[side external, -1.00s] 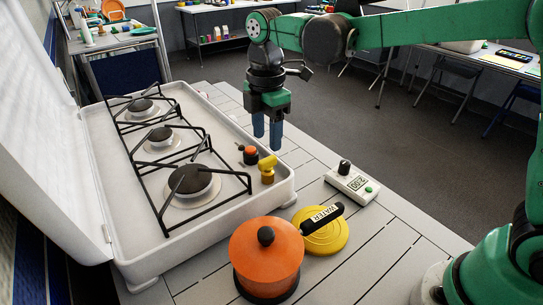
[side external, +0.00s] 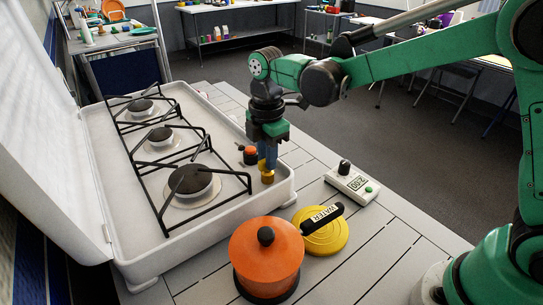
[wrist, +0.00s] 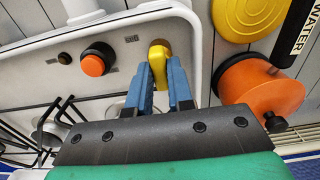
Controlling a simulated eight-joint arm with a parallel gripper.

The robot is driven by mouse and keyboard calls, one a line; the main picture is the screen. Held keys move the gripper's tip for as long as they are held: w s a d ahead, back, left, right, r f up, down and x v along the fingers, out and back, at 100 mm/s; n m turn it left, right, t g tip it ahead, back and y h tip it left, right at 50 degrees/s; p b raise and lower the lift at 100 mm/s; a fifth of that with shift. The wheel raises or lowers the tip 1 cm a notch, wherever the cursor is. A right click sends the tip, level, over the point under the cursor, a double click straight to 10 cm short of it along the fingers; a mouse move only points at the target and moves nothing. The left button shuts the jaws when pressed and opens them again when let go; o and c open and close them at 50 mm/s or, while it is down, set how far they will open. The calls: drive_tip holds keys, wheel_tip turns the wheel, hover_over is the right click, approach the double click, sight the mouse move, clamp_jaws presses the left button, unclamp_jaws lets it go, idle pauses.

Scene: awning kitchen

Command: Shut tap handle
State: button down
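The yellow tap handle (side external: 267,178) sits at the front right corner of the white camping stove (side external: 225,205). In the wrist view the yellow handle (wrist: 159,52) shows at the fingertips. My gripper (side external: 267,162) points down, right over the handle, and hides its upper part in the side view. In the wrist view the blue fingers of my gripper (wrist: 160,68) are apart, with the yellow handle between or just beyond their tips. I cannot tell if they touch it.
An orange-topped black knob (side external: 250,155) stands close beside the handle. An orange pot (side external: 266,256), a yellow lid marked WATER (side external: 323,238) and a white timer-like box (side external: 352,184) are near on the slatted table. Black burner grates (side external: 190,185) lie to the left.

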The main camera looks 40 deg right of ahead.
drive_tip(key=shift+m, duration=0.3)
drive_tip(key=m, duration=1.3)
drive_tip(key=shift+m, duration=2.1)
drive_tip(key=c, duration=0.8)
unclamp_jaws()
